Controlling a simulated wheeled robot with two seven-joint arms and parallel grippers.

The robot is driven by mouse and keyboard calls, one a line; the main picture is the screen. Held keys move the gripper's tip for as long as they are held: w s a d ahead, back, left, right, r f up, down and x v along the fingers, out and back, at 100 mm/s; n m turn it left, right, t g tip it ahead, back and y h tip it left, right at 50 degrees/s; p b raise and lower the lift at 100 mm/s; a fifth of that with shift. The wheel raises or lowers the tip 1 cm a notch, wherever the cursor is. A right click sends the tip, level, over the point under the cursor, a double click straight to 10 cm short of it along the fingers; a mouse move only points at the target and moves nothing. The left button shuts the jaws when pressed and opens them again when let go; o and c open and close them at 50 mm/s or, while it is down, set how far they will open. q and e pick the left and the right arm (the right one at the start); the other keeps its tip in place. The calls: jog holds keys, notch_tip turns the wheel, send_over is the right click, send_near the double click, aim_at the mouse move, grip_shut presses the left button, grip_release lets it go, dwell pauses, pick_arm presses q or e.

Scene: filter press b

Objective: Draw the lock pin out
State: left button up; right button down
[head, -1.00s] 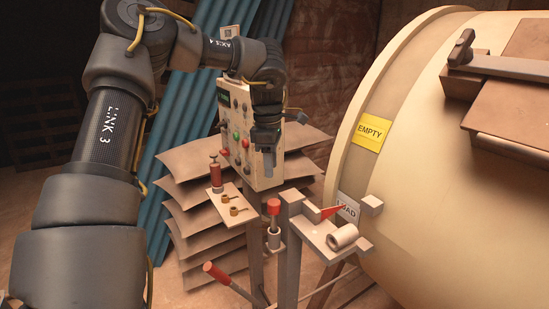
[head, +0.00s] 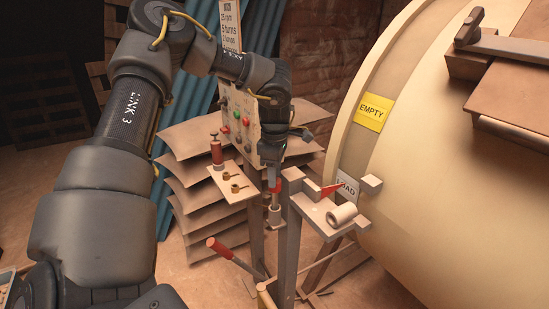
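The lock pin (head: 275,187) has a red head and a grey shaft. It stands upright in a grey sleeve (head: 273,216), left of the grey post and bracket (head: 294,225). My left gripper (head: 272,180) points down with its fingertips at the red head and covers part of it. I cannot tell whether the fingers are closed on the head or still open around it. My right gripper is not in view.
The large cream drum (head: 440,190) with a yellow EMPTY label (head: 373,111) fills the right. A control panel (head: 240,125) and a small shelf (head: 232,190) with brass parts stand left of the pin. A red-handled lever (head: 219,248) sticks out below.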

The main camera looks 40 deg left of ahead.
pick_arm(q)
jog(key=shift+f, duration=0.45)
grip_shut()
notch_tip(320, 180, up, 9)
jog(key=p, duration=0.5)
jog(key=shift+f, duration=0.2)
dwell(1.1)
